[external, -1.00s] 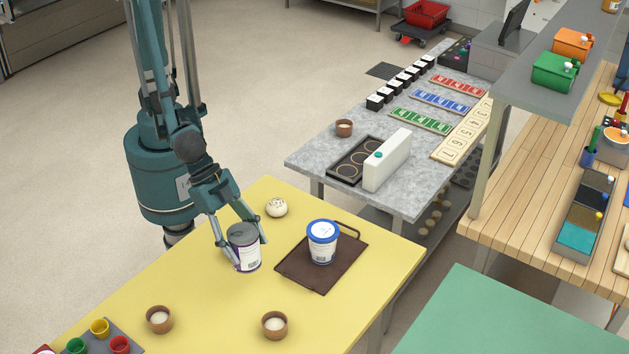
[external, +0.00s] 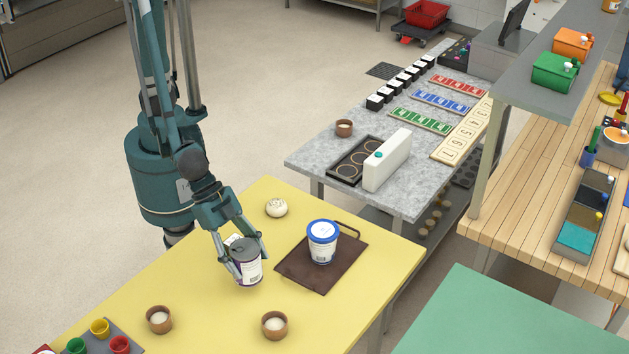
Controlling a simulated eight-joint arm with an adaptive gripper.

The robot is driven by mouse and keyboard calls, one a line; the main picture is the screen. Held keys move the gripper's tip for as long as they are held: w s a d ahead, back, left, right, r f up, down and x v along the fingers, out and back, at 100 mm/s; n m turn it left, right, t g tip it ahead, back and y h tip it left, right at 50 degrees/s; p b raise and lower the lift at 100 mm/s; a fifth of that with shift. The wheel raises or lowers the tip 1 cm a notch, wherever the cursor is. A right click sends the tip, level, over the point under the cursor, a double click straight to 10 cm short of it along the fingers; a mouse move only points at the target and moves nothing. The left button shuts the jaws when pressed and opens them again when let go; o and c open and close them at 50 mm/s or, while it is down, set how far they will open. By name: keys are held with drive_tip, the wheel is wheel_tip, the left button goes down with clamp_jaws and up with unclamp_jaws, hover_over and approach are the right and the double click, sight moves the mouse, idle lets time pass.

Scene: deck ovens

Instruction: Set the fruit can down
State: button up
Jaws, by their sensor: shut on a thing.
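The fruit can (external: 248,265), with a grey top and a white and purple label, is in the external view near the middle of the yellow table (external: 205,307). My gripper (external: 247,258) is shut on it, with one finger at its left side and one at its right. The can is upright or slightly tilted. I cannot tell whether its base touches the table.
A dark brown tray (external: 291,271) holding a white tub with a blue lid (external: 322,242) lies right of the can. Two small bowls (external: 159,319) (external: 274,325) stand in front. Table between the bowls and can is clear.

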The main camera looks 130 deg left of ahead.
drive_tip(key=shift+f+b, duration=0.4)
drive_tip(key=shift+f, duration=1.65)
drive_tip(key=shift+f, duration=0.15)
drive_tip(key=o, duration=1.3)
drive_tip(key=shift+c, duration=0.2)
drive_tip(key=shift+r, duration=0.2)
drive_tip(key=p+v, duration=0.2)
drive_tip(key=v, duration=1)
drive_tip(key=shift+a, duration=0.1)
